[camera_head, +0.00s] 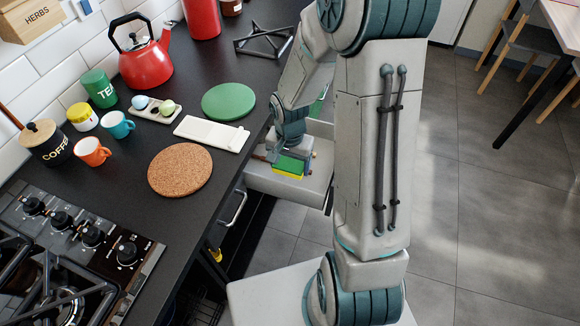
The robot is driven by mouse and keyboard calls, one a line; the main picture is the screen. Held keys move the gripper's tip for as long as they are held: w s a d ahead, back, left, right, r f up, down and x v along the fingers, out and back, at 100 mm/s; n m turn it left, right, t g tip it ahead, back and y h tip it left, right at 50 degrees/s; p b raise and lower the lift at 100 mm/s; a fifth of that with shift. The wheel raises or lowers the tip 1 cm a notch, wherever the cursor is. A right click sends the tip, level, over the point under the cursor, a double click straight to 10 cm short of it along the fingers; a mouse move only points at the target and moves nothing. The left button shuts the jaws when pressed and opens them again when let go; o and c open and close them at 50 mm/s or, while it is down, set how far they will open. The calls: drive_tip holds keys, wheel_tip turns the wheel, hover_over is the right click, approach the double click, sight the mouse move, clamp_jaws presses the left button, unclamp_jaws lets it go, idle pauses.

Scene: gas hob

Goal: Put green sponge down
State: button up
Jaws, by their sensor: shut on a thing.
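The green sponge (291,164), with a yellow lower layer, is just right of the counter edge. My gripper (283,158) is shut on it. The sponge shows over a pale open drawer (262,183) that juts from under the counter. I cannot tell whether the sponge touches the drawer or is held above it. My arm hides part of the drawer.
On the dark counter are a cork mat (180,170), a white board (211,134), a green round mat (228,101), a red kettle (145,62) and several cups and jars. A gas hob (75,240) is at lower left. Open floor lies right.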

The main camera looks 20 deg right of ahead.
sight(290, 164)
wheel_tip(290, 164, down, 2)
drive_tip(key=shift+f+b, duration=0.65)
drive_tip(key=shift+b, duration=0.05)
drive_tip(key=o, duration=1)
drive_tip(key=shift+r, duration=0.1)
